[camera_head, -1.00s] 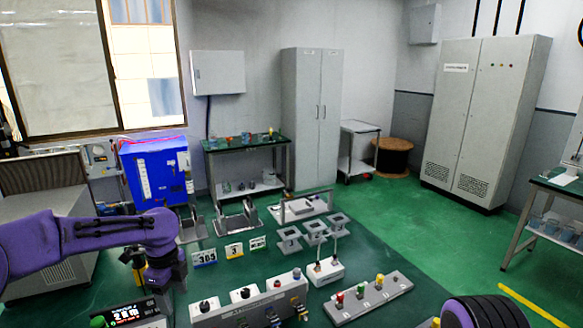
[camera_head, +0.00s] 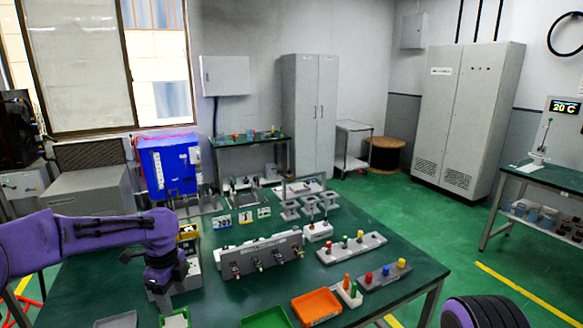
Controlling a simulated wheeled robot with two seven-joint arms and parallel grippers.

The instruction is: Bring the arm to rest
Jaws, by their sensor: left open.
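My left arm (camera_head: 85,235) is purple and reaches in from the left, bent down at the wrist over the near left part of the green table (camera_head: 225,295). My left gripper (camera_head: 163,290) points downward and is open, with nothing seen between its fingers. It is in front of a grey device at the table's left side; whether it touches it I cannot tell. A purple, ribbed part of my right arm (camera_head: 482,314) shows at the bottom right. My right gripper is out of the picture.
The table holds a grey switch panel (camera_head: 262,255), a strip with coloured knobs (camera_head: 351,247), an orange tray (camera_head: 316,306) and green trays. A blue box (camera_head: 168,165) stands behind. Green floor is free at the right, before a side table (camera_head: 550,180).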

